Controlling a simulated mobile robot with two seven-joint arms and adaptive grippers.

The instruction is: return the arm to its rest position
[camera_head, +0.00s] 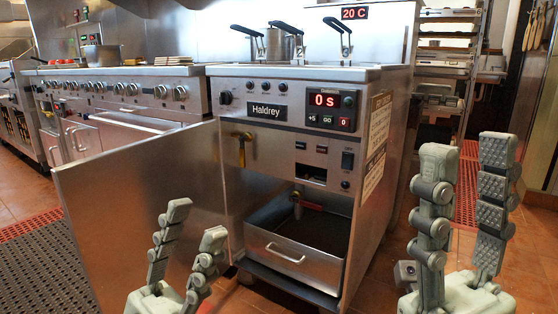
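My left gripper (196,226) stands at the lower left of the head view, fingers pointing up and apart. It is open with nothing between its fingers, in front of the fryer's open cabinet door (140,205). My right gripper (466,152) is at the lower right, fingers up and spread, open and empty, in front of the floor to the right of the fryer. The steel fryer (300,85) stands in the middle, with its display reading 0 s. Both arms behind the grippers are out of view.
An oil drawer (300,262) with a handle sits low in the fryer's open cabinet. Fry baskets (275,45) stand on top. A stove range (130,90) is at left, a tray rack (445,60) at back right. A dark mat (50,270) lies on the floor at left.

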